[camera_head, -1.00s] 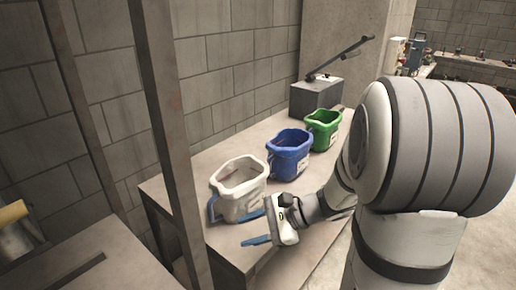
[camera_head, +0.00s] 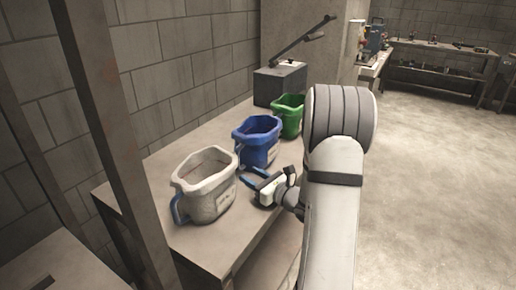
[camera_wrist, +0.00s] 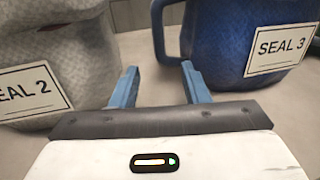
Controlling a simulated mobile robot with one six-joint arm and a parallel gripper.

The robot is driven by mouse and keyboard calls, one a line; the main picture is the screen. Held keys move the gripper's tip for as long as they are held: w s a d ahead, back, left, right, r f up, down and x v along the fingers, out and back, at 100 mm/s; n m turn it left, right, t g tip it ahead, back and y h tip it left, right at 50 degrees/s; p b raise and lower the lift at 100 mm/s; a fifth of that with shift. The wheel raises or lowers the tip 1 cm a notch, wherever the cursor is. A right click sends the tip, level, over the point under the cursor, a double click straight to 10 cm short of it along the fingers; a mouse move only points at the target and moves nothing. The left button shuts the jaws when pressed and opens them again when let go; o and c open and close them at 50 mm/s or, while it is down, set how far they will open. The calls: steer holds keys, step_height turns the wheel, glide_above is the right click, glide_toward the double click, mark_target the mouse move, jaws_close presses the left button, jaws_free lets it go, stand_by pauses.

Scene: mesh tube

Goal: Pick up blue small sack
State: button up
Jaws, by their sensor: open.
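The blue small sack (camera_head: 257,146) stands upright on the table, in the middle of a row of three bucket-like sacks. In the wrist view the blue sack (camera_wrist: 245,45) fills the upper right, with a "SEAL 3" label and a handle on its left side. My gripper (camera_head: 249,174) is open and low over the table, at the near side of the row between the white and blue sacks. Its two blue fingers (camera_wrist: 158,70) are apart with nothing between them. The right finger's tip is close to the blue sack's handle; I cannot tell whether they touch.
A white sack (camera_head: 205,192), labelled "SEAL 2" in the wrist view, stands left of my gripper. A green sack (camera_head: 288,117) stands beyond the blue one. A grey box with a lever (camera_head: 281,83) is at the table's far end. A post (camera_head: 118,150) rises at left.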

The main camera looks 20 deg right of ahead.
steer(key=shift+x, duration=2.7)
steer(key=shift+c, duration=0.4)
jaws_close()
